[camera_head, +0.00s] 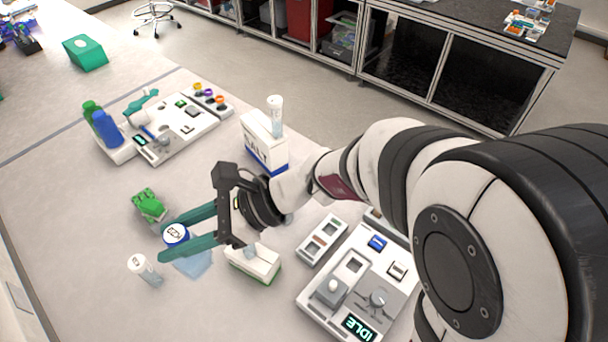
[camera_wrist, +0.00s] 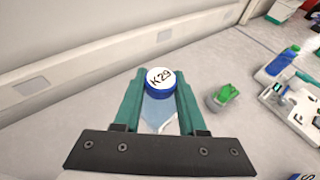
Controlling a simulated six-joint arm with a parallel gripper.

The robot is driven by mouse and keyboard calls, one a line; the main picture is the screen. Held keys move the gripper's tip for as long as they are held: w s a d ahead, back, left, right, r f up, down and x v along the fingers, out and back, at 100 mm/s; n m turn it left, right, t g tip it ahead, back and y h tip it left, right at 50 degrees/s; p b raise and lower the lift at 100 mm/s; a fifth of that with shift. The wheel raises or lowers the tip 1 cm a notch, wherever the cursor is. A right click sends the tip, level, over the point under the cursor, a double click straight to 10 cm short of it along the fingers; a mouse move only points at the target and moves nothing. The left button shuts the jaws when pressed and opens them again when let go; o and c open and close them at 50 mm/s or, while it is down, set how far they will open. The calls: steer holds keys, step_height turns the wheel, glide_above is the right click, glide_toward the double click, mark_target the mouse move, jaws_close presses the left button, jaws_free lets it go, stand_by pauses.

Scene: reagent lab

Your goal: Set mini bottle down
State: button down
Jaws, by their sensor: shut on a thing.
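The mini bottle has a blue cap with a white top marked K29; the cap (camera_head: 176,236) shows between my green fingers in the head view. The cap also shows in the wrist view (camera_wrist: 160,83), between the two fingertips. My gripper (camera_head: 165,241) is shut on the bottle, one finger on each side. A pale blue patch (camera_head: 193,264) shows beside and beneath the fingers; I cannot tell whether it is a sheet on the table. The bottle's lower body is mostly hidden, and I cannot tell whether its base touches the table.
A green object (camera_head: 148,205) lies behind the fingers. A white box with a green edge (camera_head: 256,263) stands under my wrist. A device reading IDLE (camera_head: 345,290) is to the right. Bare table lies to the left.

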steer(key=shift+r, duration=0.95)
steer(key=w+d+m+t+h, duration=0.1)
steer(key=w+d+m+t, duration=0.55)
steer(key=w+d, duration=0.9)
steer(key=w+d+m+t+h, duration=0.2)
steer(key=w+d, duration=0.2)
steer(key=d, duration=0.4)
steer(key=w+d+m+t+h, duration=0.1)
steer(key=w+d+m+t, duration=0.2)
steer(key=d, duration=0.6)
step_height(320, 180, down, 11)
steer(key=w+n, duration=0.1)
steer(key=shift+g, duration=0.25)
steer(key=shift+w+a+f, duration=0.95)
steer(key=shift+a+f, duration=0.7)
steer(key=shift+f, duration=0.2)
steer(key=shift+w+a+f, duration=0.95)
steer(key=shift+a+f, duration=0.75)
steer(key=shift+f, duration=0.1)
steer(key=shift+w+a+f, duration=0.95)
steer(key=shift+a+f, duration=0.7)
steer(key=shift+f, duration=0.2)
